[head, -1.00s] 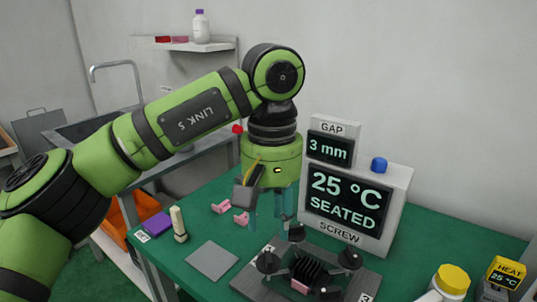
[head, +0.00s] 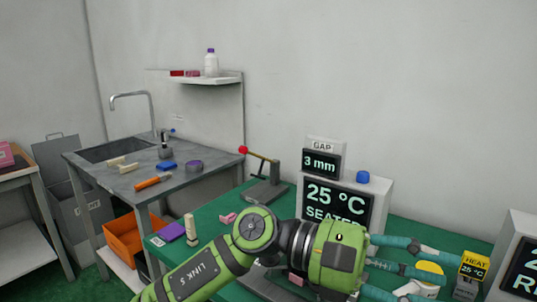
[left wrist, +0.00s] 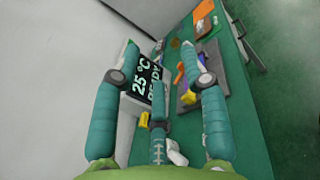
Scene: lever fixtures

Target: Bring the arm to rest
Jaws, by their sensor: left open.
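My left arm comes up from the bottom of the head view and bends right. Its gripper (head: 425,272) has spread teal fingers, is open and holds nothing, and hangs over the right part of the green bench. In the left wrist view the open fingers (left wrist: 160,80) point at a panel (left wrist: 146,82) reading 25 °C. The arm covers most of the dark screw fixture in the head view. The gauge display (head: 338,205) behind it reads 3 mm and 25 °C; its lower word is partly hidden. My right gripper is not in view.
A lever with a red knob (head: 243,150) stands at the bench's back left. A yellow heat box (head: 473,268) and a second display (head: 522,256) are at right. A sink table (head: 120,170) stands at left.

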